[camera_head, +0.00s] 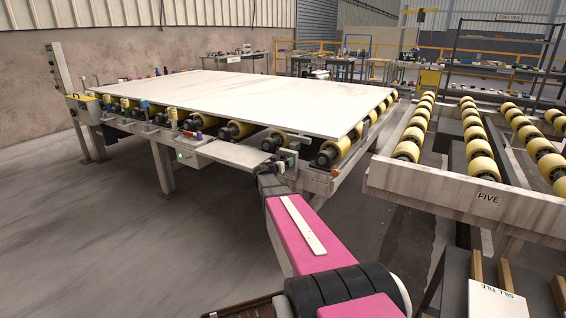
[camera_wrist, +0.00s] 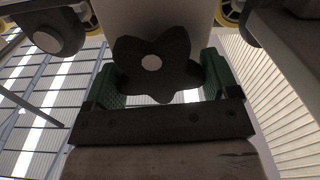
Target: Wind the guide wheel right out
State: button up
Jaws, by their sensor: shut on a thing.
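The guide wheel (camera_wrist: 168,80) is a dark lobed hand knob with a pale round centre, seen in the wrist view. My gripper (camera_wrist: 160,66) has its green finger pads on either side of the knob and is shut on it. In the head view, my gripper (camera_head: 283,161) is at the near edge of the roller table (camera_head: 232,154), and my arm hides most of the wheel there. A large pale stone slab (camera_head: 260,97) lies flat on the table's yellow rollers. How far out the wheel is wound cannot be told.
A second roller table (camera_head: 455,195), marked FIVE, stands to the right across a narrow gap. A white box (camera_head: 494,300) marked SILL TILE is at the lower right. The concrete floor (camera_head: 110,235) at the left is clear. Workbenches and a yellow railing stand behind.

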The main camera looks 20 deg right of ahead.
jog(key=shift+n, duration=0.3)
jog(key=n, duration=0.3)
jog(key=shift+w+a+f, duration=0.1)
jog(key=n, duration=0.3)
jog(key=shift+w+f+n, duration=0.1)
jog(key=shift+n, duration=0.2)
jog(key=n, duration=0.6)
jog(key=shift+w+a+f, duration=0.1)
jog(key=shift+a+f, duration=0.05)
jog(key=shift+f, duration=0.05)
jog(key=n, duration=0.4)
jog(key=shift+f+n, duration=0.2)
jog(key=shift+n, duration=0.2)
jog(key=shift+f+n, duration=0.15)
jog(key=shift+n, duration=1.65)
